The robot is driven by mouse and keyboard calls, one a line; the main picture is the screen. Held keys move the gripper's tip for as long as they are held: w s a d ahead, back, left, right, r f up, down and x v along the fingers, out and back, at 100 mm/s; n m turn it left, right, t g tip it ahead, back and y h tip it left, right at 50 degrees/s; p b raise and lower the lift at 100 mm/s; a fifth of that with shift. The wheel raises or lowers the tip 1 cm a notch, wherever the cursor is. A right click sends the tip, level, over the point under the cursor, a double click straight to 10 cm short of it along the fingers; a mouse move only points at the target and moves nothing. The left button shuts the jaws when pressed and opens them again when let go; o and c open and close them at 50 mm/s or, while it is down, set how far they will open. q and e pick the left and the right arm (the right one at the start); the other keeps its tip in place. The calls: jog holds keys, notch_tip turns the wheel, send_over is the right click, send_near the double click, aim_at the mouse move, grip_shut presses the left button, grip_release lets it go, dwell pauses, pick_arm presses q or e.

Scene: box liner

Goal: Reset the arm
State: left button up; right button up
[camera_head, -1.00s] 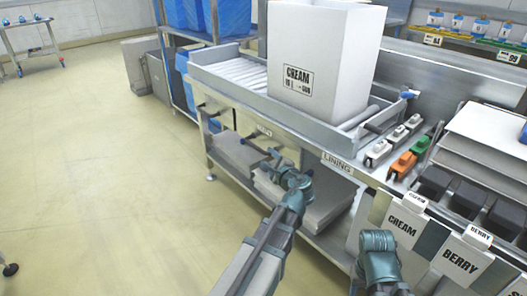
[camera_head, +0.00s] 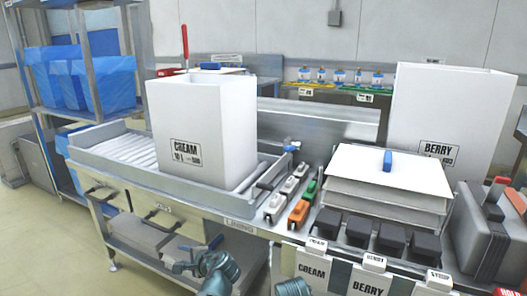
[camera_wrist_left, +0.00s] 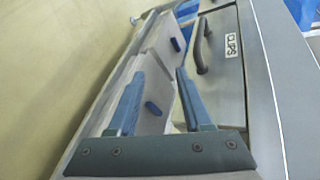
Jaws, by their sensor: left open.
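My left gripper (camera_head: 197,255) is at the bottom of the head view, in front of the lining bench (camera_head: 238,226). In the left wrist view its two blue fingers (camera_wrist_left: 160,76) stand apart with nothing held between them. Beyond the fingers are pale flat sheets and a grey drawer front (camera_wrist_left: 225,65) marked CLIPS with a dark handle. Only a teal part of my right arm shows at the bottom edge of the head view; its gripper is out of view.
A white CREAM box (camera_head: 205,125) stands open on the roller bed. A larger BERRY box (camera_head: 450,105) stands behind right. Several tools (camera_head: 300,212) and black blocks line the bench front. A shelf with blue bins (camera_head: 85,80) is at left. The floor at lower left is clear.

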pick_arm(q)
jog(key=s+d+f+n+g+h+p, duration=0.2)
jog(key=s+d+f+n+g+h, duration=0.15)
jog(key=s+d, duration=0.7)
jog(key=s+d+f+n+g+h+p, duration=0.3)
jog(key=s+d+n+g+h, duration=0.15)
jog(key=s+d, duration=0.6)
notch_tip(320, 180, up, 37)
jog(key=w+p, duration=0.1)
jog(key=p, duration=3.5)
jog(key=shift+w+d+f+m+h+p, duration=0.2)
jog(key=shift+w+d+m+h+p, duration=0.1)
jog(key=shift+w+d+h, duration=0.1)
jog(key=shift+d, duration=0.1)
